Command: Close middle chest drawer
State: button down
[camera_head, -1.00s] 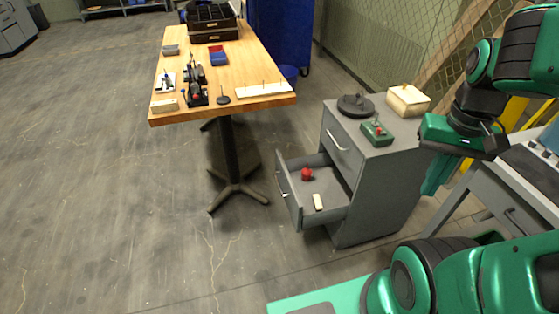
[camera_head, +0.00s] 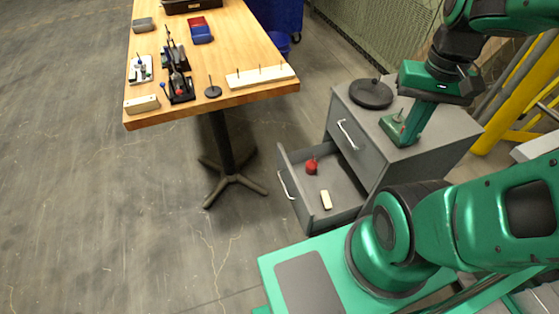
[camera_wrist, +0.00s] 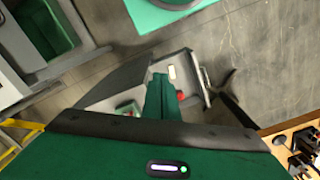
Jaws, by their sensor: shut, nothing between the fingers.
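The grey chest (camera_head: 428,152) stands at the right in the head view. Its upper drawer (camera_head: 348,142) is shut. The drawer below it (camera_head: 332,217), which looks like the middle one, is pulled out. It holds a red knobbed object (camera_head: 311,168) and a cream block (camera_head: 326,200). My gripper (camera_head: 411,141) is shut and empty, pointing down over the chest top, behind the open drawer's front. In the wrist view its fingers (camera_wrist: 163,80) appear in front of the open drawer (camera_wrist: 187,62). I cannot tell whether they touch anything.
A dark round disc (camera_head: 371,95) and a green box with a stick (camera_head: 393,125) sit on the chest top, the box close to my gripper. A wooden table (camera_head: 240,62) with tools stands at the left. The floor (camera_head: 120,220) before the drawer is clear.

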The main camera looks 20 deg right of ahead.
jog(key=shift+w, duration=0.1)
jog(key=w+a+f+n+h, duration=0.15)
jog(key=w+f+n, duration=0.25)
jog(key=w, duration=0.4)
jog(key=w+a+f+n, duration=0.3)
jog(key=w+n, duration=0.1)
jog(key=w, duration=0.3)
jog(key=w+a+f+n+h, duration=0.1)
jog(key=w+a+f+n, duration=0.3)
jog(key=w, duration=0.4)
jog(key=w+a+f+n+h, duration=0.1)
jog(key=w+a+f+n, duration=0.3)
jog(key=a+f+n, duration=0.55)
jog(key=w+a+f+n+h, duration=0.1)
jog(key=w+a+f+n, duration=0.45)
jog(key=f, duration=0.85)
jog(key=s+d+f+m, duration=0.2)
jog(key=d+f, duration=0.4)
jog(key=f, duration=0.3)
jog(key=shift+d+m, duration=0.25)
jog(key=shift+m, duration=0.05)
